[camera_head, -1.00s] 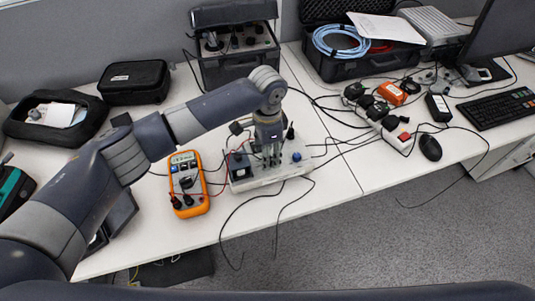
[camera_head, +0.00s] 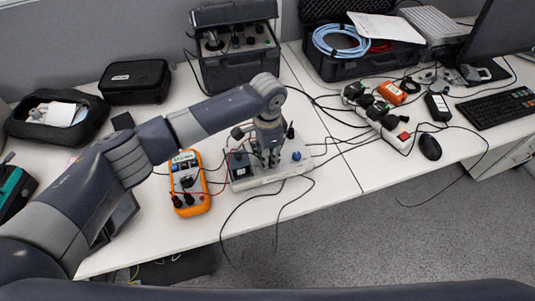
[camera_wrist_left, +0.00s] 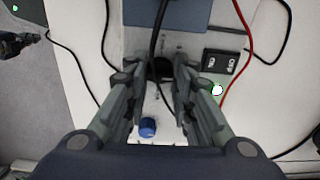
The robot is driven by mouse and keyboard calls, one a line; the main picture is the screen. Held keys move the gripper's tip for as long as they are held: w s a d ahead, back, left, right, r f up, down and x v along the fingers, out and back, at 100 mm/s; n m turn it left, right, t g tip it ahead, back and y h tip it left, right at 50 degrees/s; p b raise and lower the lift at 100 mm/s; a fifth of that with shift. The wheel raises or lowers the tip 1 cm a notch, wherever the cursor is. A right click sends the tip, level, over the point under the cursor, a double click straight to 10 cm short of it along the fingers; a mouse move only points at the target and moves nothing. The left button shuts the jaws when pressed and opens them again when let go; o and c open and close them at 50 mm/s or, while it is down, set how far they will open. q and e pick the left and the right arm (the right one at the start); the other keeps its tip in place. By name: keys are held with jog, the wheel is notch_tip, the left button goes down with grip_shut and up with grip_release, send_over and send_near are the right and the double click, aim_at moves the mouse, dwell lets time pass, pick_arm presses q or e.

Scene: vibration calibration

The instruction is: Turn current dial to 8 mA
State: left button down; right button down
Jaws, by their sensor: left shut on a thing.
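The calibration unit, a light panel box (camera_head: 262,182), stands on the white bench in the middle of the head view, under my left gripper (camera_head: 271,160). A blue knob (camera_head: 297,156) is on its right part and also shows between the finger links in the left wrist view (camera_wrist_left: 148,127). In that view my left gripper (camera_wrist_left: 159,72) has its fingers on either side of a dark round dial (camera_wrist_left: 160,68), shut on it. The fingers partly cover the dial. Its scale and setting cannot be read. My right gripper is out of view.
An orange multimeter (camera_head: 189,185) lies left of the unit, with red and black leads running across. Loose black cables hang over the front edge. A black instrument case (camera_head: 236,68) stands behind. A power strip (camera_head: 395,137) lies to the right.

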pick_arm(q)
jog(key=shift+r+n+p, duration=0.2)
jog(key=shift+n+p, duration=0.2)
jog(key=shift+p, duration=0.25)
jog(key=n+p, duration=0.3)
jog(key=p, duration=0.1)
jog(key=shift+s+n+p, duration=0.1)
jog(key=shift+n+p, duration=0.3)
jog(key=shift+d+n+p, duration=0.1)
jog(key=shift+n+p, duration=0.9)
jog(key=shift+n, duration=0.1)
jog(key=shift+f+n+p, duration=0.15)
jog(key=shift+n+p, duration=0.55)
jog(key=shift+n, duration=0.2)
jog(key=c, duration=1.3)
grip_release()
jog(key=shift+c, duration=0.2)
